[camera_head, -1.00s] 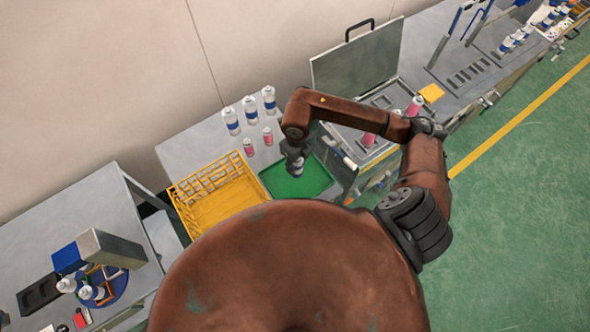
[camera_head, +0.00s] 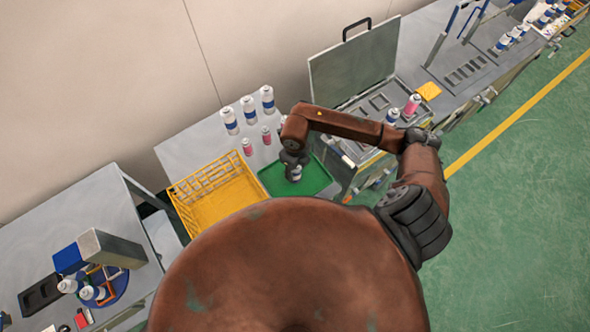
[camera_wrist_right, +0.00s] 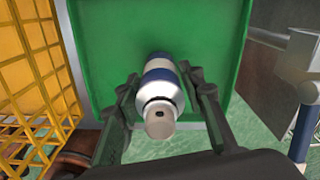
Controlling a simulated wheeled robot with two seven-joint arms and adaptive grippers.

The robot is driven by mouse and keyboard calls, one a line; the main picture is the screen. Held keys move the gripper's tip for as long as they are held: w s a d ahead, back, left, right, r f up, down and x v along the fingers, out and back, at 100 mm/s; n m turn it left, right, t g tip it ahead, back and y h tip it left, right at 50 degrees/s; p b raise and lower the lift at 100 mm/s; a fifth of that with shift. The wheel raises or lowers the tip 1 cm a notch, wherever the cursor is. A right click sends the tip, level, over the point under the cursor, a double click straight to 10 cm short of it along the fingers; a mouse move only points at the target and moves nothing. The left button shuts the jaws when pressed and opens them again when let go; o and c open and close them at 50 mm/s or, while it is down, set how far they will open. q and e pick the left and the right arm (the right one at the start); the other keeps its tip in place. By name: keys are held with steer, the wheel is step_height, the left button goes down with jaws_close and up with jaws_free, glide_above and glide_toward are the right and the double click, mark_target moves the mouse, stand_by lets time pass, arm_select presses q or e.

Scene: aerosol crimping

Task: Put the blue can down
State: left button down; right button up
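The blue can, white with a blue band, is between the fingers of my right gripper (camera_wrist_right: 160,82) in the right wrist view (camera_wrist_right: 163,88). The fingers lie close against both its sides, and its capped top points toward the camera. It is over the green tray (camera_wrist_right: 103,22); whether its base touches the tray cannot be told. In the head view my right gripper (camera_head: 294,164) points down over the green tray (camera_head: 318,181), with the can (camera_head: 296,175) partly hidden below it. My left gripper is not in view.
A yellow basket (camera_head: 205,203) stands just left of the tray. Several blue-banded cans (camera_head: 249,110) and small pink cans (camera_head: 247,147) stand behind it. A case with a raised grey lid (camera_head: 352,62) stands to the right. The tray around the can looks clear.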

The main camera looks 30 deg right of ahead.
steer(key=shift+o, duration=1.4)
steer(key=shift+r, duration=0.1)
steer(key=shift+r, duration=0.15)
steer(key=shift+w+r, duration=0.1)
steer(key=shift+r, duration=0.25)
step_height(320, 180, up, 10)
steer(key=shift+r+b, duration=0.2)
steer(key=shift+b, duration=0.75)
steer(key=shift+r, duration=0.4)
